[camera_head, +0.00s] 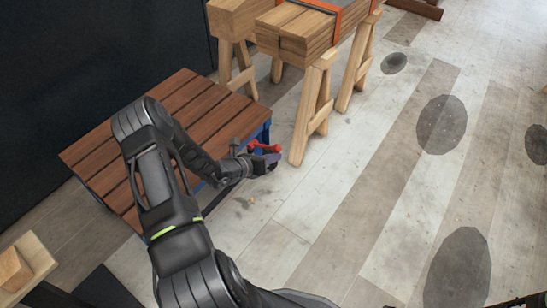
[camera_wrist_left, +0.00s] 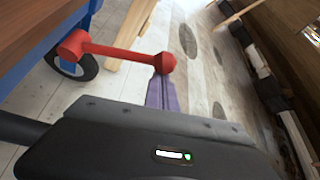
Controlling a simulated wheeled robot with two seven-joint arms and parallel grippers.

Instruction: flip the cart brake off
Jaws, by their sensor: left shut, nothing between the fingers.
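The cart (camera_head: 180,115) has a slatted brown wooden deck and a blue frame, which also shows in the left wrist view (camera_wrist_left: 40,55). Its red brake lever (camera_head: 264,147) sticks out at the cart's right corner. In the left wrist view the red lever (camera_wrist_left: 115,50) ends in a round knob, with a black wheel behind it. My left gripper (camera_head: 270,158) is shut and empty, right by the knob. Its purple fingers (camera_wrist_left: 162,92) overlap the knob's lower side in the wrist view; I cannot tell whether they touch. My right gripper is not in view.
Wooden sawhorses (camera_head: 312,105) carrying stacked timber (camera_head: 300,30) with an orange strap stand close behind the brake. A wooden block (camera_head: 14,268) lies on a pale surface at the lower left.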

